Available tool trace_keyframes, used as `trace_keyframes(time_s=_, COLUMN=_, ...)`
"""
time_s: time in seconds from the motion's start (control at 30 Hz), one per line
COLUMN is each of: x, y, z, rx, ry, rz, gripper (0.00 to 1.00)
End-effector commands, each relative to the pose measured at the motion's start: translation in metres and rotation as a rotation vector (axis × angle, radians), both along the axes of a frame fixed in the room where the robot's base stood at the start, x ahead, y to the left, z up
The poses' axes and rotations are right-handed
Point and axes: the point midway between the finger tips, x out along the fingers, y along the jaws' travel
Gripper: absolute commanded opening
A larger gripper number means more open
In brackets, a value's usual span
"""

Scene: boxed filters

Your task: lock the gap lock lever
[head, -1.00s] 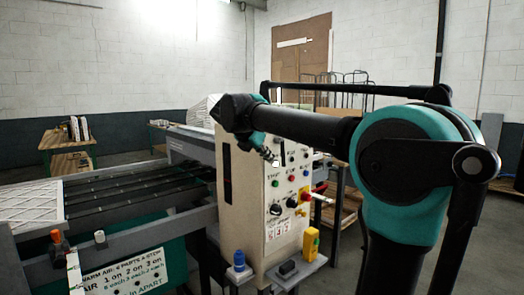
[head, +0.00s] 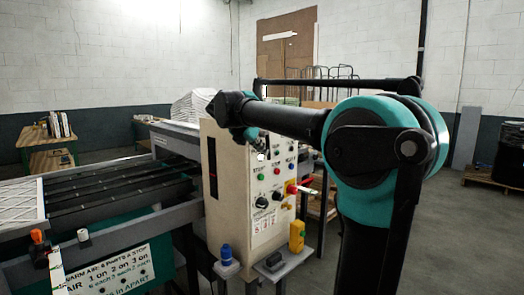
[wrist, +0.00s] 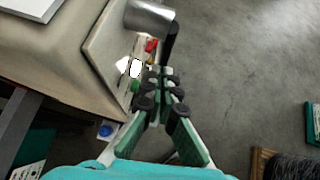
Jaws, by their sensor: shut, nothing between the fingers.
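A cream control panel (head: 240,190) stands in the middle of the head view, with coloured buttons, dark knobs and a red-and-yellow switch (head: 292,188). In the wrist view a silver cylinder (wrist: 150,15) with a black lever-like arm (wrist: 170,42) sticks out beside the panel face. It may be the gap lock lever; I cannot confirm this. My gripper (wrist: 161,75) is shut and empty. Its tips appear close to the end of the black arm; contact cannot be told. In the head view my gripper (head: 259,150) is in front of the panel's upper part, hiding some of it.
A conveyor (head: 110,195) runs left from the panel. A blue-capped item (head: 226,255) and a yellow box (head: 296,236) stand on ledges below the panel. Open floor (wrist: 240,70) lies right of the gripper in the wrist view.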

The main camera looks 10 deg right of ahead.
Motion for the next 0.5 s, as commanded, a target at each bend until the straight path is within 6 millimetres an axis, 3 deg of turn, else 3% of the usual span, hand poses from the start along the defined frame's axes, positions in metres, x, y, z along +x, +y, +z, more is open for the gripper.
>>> trace_keyframes(time_s=0.5, x=0.0025, y=-0.0031, z=-0.0038, rx=-0.078, ry=-0.057, rz=0.001, gripper=0.0)
